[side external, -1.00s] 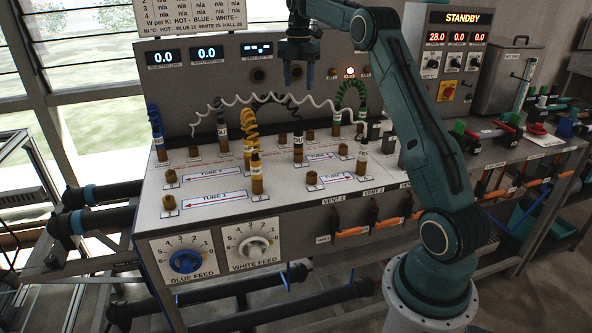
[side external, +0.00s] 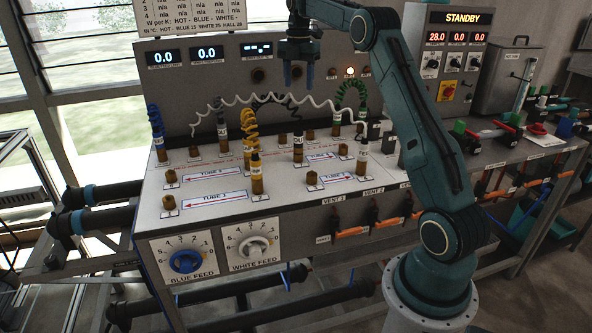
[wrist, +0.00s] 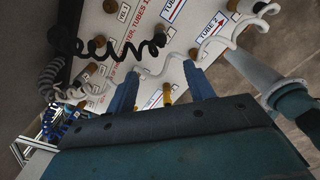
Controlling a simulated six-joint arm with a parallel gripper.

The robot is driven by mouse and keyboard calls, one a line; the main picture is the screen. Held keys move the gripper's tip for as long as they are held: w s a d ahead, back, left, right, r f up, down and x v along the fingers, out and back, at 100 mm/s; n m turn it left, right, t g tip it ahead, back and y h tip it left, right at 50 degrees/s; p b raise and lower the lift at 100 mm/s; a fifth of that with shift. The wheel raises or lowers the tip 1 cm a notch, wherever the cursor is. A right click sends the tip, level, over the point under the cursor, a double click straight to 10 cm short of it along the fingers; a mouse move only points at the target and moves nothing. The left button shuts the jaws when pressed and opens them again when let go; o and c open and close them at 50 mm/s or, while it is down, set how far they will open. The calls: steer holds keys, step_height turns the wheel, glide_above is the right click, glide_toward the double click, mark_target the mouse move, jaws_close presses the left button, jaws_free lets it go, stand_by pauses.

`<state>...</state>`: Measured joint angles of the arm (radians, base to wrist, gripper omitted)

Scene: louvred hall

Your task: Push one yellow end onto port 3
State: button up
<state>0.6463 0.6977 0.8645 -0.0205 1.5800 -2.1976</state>
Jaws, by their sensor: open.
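The yellow coiled hose (side external: 249,128) stands on the bench panel. One of its ends, a brass fitting with a dark band and a label (side external: 257,178), stands upright at the front near the TUBE 1 plate. Its other end is hidden or merges with the coil behind. Several short brass ports rise from the panel, such as one at the front left (side external: 169,202) and one right of centre (side external: 312,178). I cannot read which is port 3. My gripper (side external: 293,77) is open and empty, above the back of the panel; its fingers also show in the wrist view (wrist: 163,90).
A white coiled hose (side external: 270,100) spans the panel below my gripper. A blue hose (side external: 155,120) stands at left, a green one (side external: 352,92) at right, and a black one (wrist: 95,47) shows in the wrist view. The panel's front left is fairly clear.

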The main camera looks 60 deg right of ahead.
glide_above(247, 138)
step_height(247, 138, down, 9)
steer(key=shift+a+f, duration=0.1)
steer(key=shift+s+f, duration=0.1)
steer(key=shift+f, duration=0.1)
steer(key=shift+f, duration=4.8)
jaws_close()
